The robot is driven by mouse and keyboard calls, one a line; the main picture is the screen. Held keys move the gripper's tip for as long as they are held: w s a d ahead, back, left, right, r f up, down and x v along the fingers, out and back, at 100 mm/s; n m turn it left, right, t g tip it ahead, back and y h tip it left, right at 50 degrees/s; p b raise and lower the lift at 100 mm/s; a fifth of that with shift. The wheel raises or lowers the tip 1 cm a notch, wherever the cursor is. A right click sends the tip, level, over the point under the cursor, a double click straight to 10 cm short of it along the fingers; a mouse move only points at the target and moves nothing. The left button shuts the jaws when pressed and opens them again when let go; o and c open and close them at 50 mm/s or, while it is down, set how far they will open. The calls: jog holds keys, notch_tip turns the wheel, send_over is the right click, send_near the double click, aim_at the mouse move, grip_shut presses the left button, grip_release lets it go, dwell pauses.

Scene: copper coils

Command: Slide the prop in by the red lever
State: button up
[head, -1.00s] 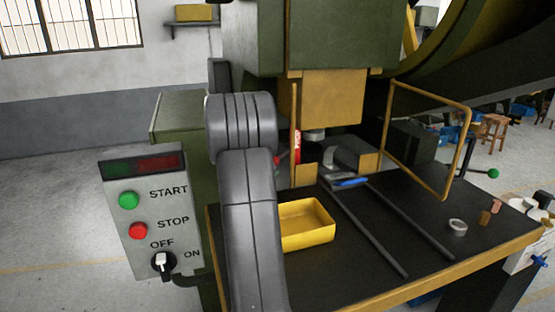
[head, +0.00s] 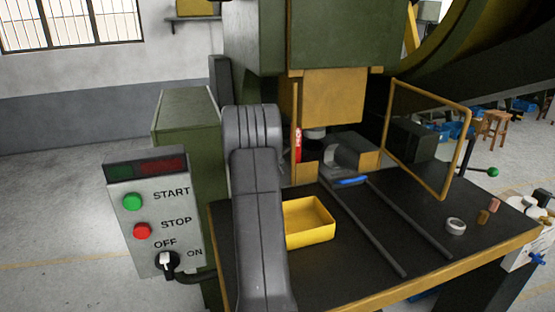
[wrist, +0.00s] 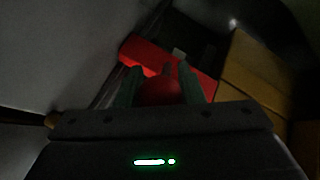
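The red prop (head: 298,145), with pale lettering, stands upright beside the yellow post under the press ram. A red bar, which looks like the prop, crosses the wrist view (wrist: 197,80) at a slant. The rounded red knob of the lever (wrist: 160,91) sits in front of it in the wrist view. My gripper (wrist: 161,72) has its two greenish fingers on either side of the knob. The knob nearly fills the gap, and the dark picture does not show whether both fingers press on it. In the head view my arm hides the gripper and the lever.
A yellow tray (head: 309,235) lies on the dark press table (head: 345,265), close right of my arm. Two dark rails, a blue-handled tool (head: 350,181) and a metal ring (head: 456,226) are there too. A yellow guard frame (head: 447,190) stands at right. The control box (head: 150,215) is at left.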

grip_shut()
jog(key=shift+w+d, duration=0.15)
jog(key=shift+d, duration=0.4)
jog(key=shift+o, duration=1.5)
grip_release()
jog(key=shift+o, duration=1.2)
jog(key=shift+d, duration=0.15)
jog(key=shift+s+a, duration=0.3)
jog(key=shift+s, duration=0.1)
jog(key=b+v, duration=0.2)
jog(key=v, duration=1.1)
jog(key=shift+r+b, duration=0.15)
jog(key=shift+b, duration=0.25)
jog(key=shift+w, duration=0.15)
